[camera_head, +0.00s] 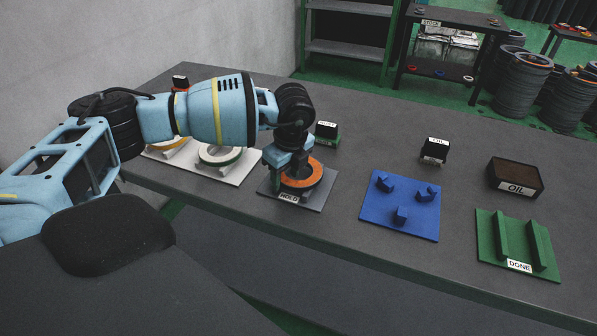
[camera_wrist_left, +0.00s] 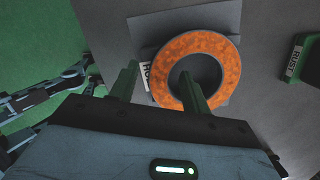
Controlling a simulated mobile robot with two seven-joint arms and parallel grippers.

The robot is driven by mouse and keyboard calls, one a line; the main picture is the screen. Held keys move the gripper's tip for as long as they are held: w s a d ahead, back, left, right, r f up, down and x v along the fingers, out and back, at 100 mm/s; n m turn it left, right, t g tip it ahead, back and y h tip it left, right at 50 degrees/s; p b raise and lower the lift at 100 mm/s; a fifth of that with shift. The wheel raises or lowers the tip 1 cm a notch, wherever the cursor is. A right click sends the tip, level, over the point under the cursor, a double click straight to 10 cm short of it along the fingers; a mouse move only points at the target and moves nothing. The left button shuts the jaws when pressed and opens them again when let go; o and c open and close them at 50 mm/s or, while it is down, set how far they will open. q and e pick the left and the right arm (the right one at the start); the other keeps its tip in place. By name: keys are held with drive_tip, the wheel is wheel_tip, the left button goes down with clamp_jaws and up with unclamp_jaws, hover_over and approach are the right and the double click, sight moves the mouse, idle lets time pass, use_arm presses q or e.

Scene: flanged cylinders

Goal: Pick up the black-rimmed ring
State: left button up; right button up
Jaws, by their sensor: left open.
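The ring with a rusty orange face and a dark rim (camera_head: 316,178) lies flat on a grey plate labelled HOLD (camera_head: 322,202). It also shows in the left wrist view (camera_wrist_left: 221,52), with a dark centre hole. My left gripper (camera_head: 289,177) is above the ring, pointing down, open and empty. In the left wrist view its fingers (camera_wrist_left: 158,73) straddle the near left part of the ring's band: one finger is outside the edge, the other is over the hole. I cannot tell how far down the fingertips are. The gripper hides part of the ring in the head view. My right gripper is not seen.
A white board (camera_head: 237,176) left of the plate holds a green-edged ring (camera_head: 233,162) and a yellowish one (camera_head: 158,152). A RUST block (camera_head: 326,132) stands behind the plate. Right are a blue pegged plate (camera_head: 383,216), a green DONE rack (camera_head: 486,256) and OIL blocks (camera_head: 515,177).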

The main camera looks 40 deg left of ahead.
use_arm(q)
drive_tip(key=shift+f, duration=0.1)
clamp_jaws()
drive_tip(key=shift+w+r, duration=0.1)
drive_tip(key=shift+r, duration=0.1)
idle(0.5)
drive_tip(key=shift+r, duration=0.65)
wheel_tip(320, 180, up, 2)
drive_tip(key=shift+r, duration=0.1)
drive_tip(key=s+d+r, duration=0.1)
drive_tip(key=s+d, duration=0.7)
drive_tip(key=s, duration=0.5)
drive_tip(key=shift+s+r, duration=0.15)
drive_tip(key=shift+s, duration=0.25)
drive_tip(key=shift+d, duration=0.1)
